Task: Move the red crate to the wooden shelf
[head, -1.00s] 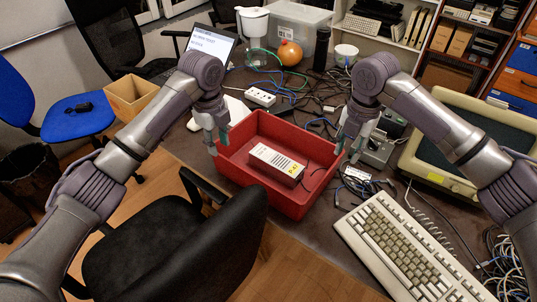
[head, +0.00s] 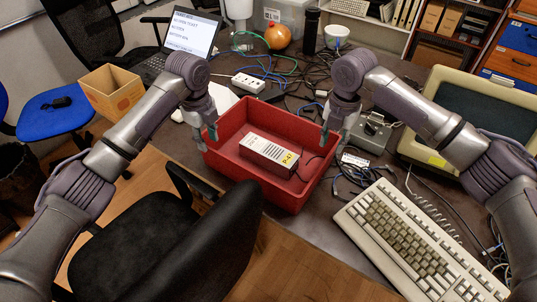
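The red crate (head: 223,166) sits upright at the near edge of the dark table in the head view. A white box with a yellow label (head: 269,155) lies inside it. My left gripper (head: 208,139) is at the crate's left wall, with its fingertips around the rim. My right gripper (head: 329,136) is at the crate's right wall, fingers pointing down near the rim. I cannot tell whether either one is closed on the wall. A brown, wooden-looking shelf (head: 440,37) holding cardboard boxes stands at the back right, partly cut off.
A beige keyboard (head: 420,240) and a monitor (head: 480,115) lie to the right. Cables and a power strip (head: 248,82) are behind the crate. A black chair (head: 170,240) stands close in front. A cardboard box (head: 112,92) and blue chair (head: 55,117) are at left.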

